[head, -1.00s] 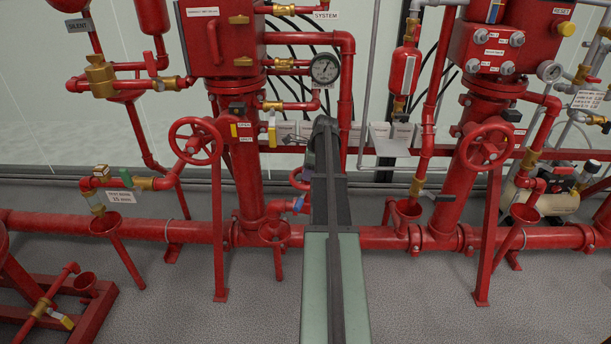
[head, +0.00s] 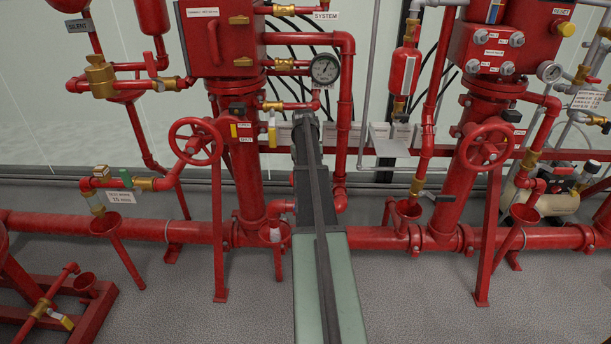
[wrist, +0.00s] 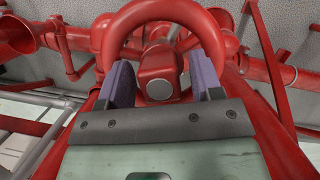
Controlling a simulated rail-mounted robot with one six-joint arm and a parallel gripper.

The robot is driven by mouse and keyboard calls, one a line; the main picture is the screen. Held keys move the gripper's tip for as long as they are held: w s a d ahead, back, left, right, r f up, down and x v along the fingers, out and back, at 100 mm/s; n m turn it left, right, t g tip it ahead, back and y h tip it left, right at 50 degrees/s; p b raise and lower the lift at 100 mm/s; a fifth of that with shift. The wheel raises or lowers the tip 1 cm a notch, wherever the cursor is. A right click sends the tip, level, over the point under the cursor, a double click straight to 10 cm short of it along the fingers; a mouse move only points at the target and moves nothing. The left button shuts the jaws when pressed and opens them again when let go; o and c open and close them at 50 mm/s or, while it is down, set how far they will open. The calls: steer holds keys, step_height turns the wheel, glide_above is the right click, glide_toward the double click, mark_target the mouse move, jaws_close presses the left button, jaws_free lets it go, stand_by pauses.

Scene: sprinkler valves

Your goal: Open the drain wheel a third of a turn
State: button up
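In the wrist view a red handwheel (wrist: 165,12), which I take to be the drain wheel, fills the upper middle, with a red hub and a round grey end (wrist: 160,90) at its centre. My gripper (wrist: 163,82) is open. Its two purple-grey fingers stand apart on either side of the hub, with a visible gap at each side. The fingertips overlap the rim in the picture; whether they touch it I cannot tell. In the head view my arm covers this wheel and my gripper.
Two larger red handwheels, left (head: 195,141) and right (head: 488,146), stand on posts to either side. A horizontal red pipe (head: 390,240) runs behind. The grey floor (head: 420,300) in front is clear.

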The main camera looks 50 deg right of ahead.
step_height(320, 180, up, 7)
steer(key=p, duration=0.7)
steer(key=shift+r, duration=0.2)
steer(key=shift+f, duration=0.2)
steer(key=shift+a+f+m, duration=0.1)
steer(key=shift+m, duration=0.2)
steer(key=shift+t+h, duration=0.3)
steer(key=shift+t, duration=0.1)
steer(key=s+a, duration=0.2)
steer(key=a, duration=0.1)
steer(key=shift+a+f, duration=0.15)
steer(key=shift+a, duration=0.1)
steer(key=s+a+n+t+h, duration=0.1)
steer(key=s+a+n, duration=0.25)
steer(key=a, duration=2.05)
steer(key=s+a+n+t, duration=0.15)
steer(key=a+n, duration=0.25)
steer(key=a, duration=2)
step_height(320, 180, up, 24)
steer(key=a+p, duration=0.1)
steer(key=p, duration=2.3)
